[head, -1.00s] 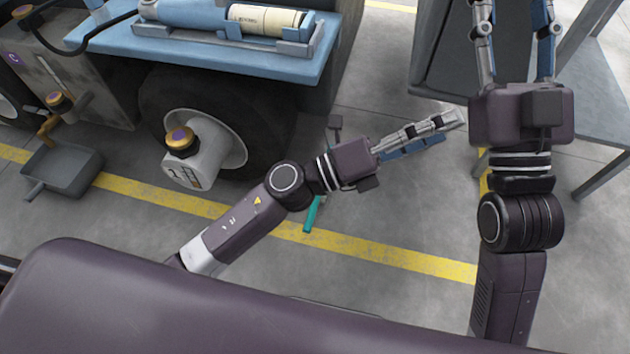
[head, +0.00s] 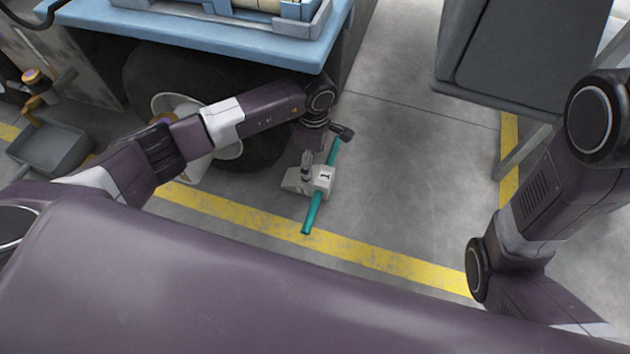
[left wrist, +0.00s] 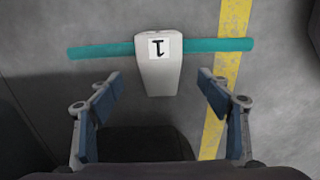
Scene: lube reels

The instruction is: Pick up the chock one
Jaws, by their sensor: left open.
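The chock one (head: 322,180) is a pale grey wedge block with a white label bearing a black "1". It sits on the floor beside the wheel, with a teal bar (head: 312,212) running across it. In the left wrist view the chock (left wrist: 158,76) is centred ahead, and the teal bar (left wrist: 215,45) sticks out on both sides. My left gripper (head: 305,172) points down over the chock in the head view, partly covering it. Its fingers (left wrist: 160,84) are open and spread to either side of the chock, without visible contact. My right gripper is out of view.
A wheel (head: 160,75) stands under a blue bench (head: 215,38) behind the chock. A yellow floor line (head: 380,262) runs on the near side. A grey tray (head: 50,150) lies at left, and a dark cabinet (head: 520,50) stands at back right. The floor between is clear.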

